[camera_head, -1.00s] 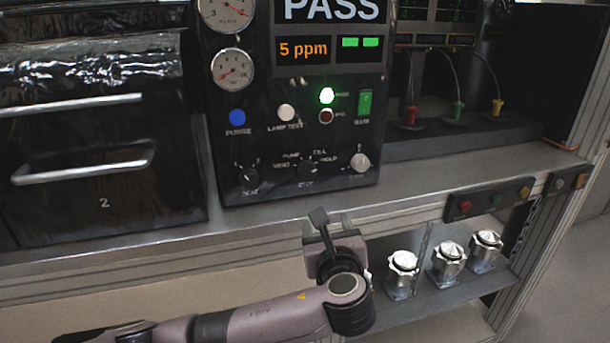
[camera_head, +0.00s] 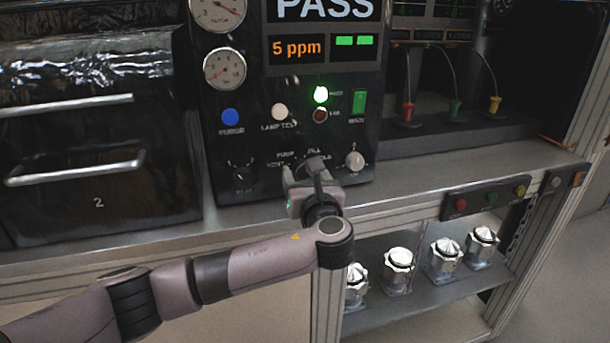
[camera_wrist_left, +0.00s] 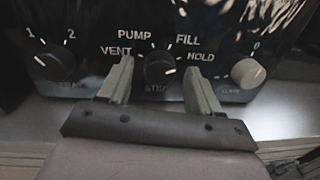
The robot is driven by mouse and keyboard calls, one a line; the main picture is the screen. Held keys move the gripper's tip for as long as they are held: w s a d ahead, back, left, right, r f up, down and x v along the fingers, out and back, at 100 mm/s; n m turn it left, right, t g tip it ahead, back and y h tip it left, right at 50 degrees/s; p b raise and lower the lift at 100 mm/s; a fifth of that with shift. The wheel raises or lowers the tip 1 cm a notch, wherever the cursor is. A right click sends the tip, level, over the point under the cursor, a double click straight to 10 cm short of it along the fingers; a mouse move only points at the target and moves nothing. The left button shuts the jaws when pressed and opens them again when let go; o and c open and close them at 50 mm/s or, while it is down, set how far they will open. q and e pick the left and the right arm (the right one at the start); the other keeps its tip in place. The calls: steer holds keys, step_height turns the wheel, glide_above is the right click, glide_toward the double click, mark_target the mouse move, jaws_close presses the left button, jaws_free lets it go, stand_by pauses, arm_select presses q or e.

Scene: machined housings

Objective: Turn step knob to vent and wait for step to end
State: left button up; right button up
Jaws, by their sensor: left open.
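The black step knob (camera_wrist_left: 160,68) sits low on the control panel (camera_head: 255,140), with VENT, PUMP, FILL and HOLD printed around it. My left gripper (camera_head: 302,168) is at the panel and hides most of this knob in the head view. In the left wrist view, its two fingers (camera_wrist_left: 159,66) are open, one on each side of the knob. I cannot tell whether they touch it. A pale mark shows on the knob's right side, but its exact setting is unclear. The display (camera_head: 325,10) reads PASS, above 5 ppm, and a green lamp (camera_head: 320,94) is lit. My right gripper is not in view.
A black knob marked 1 and 2 (camera_wrist_left: 54,62) is left of the step knob, and a pale knob (camera_wrist_left: 248,72) is right of it. A shelf below holds several silver-capped fittings (camera_head: 398,262). Drawers with metal handles (camera_head: 75,172) stand at the left.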

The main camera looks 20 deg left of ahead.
arm_select(q)
steer(key=c, duration=1)
steer(key=shift+c, duration=0.2)
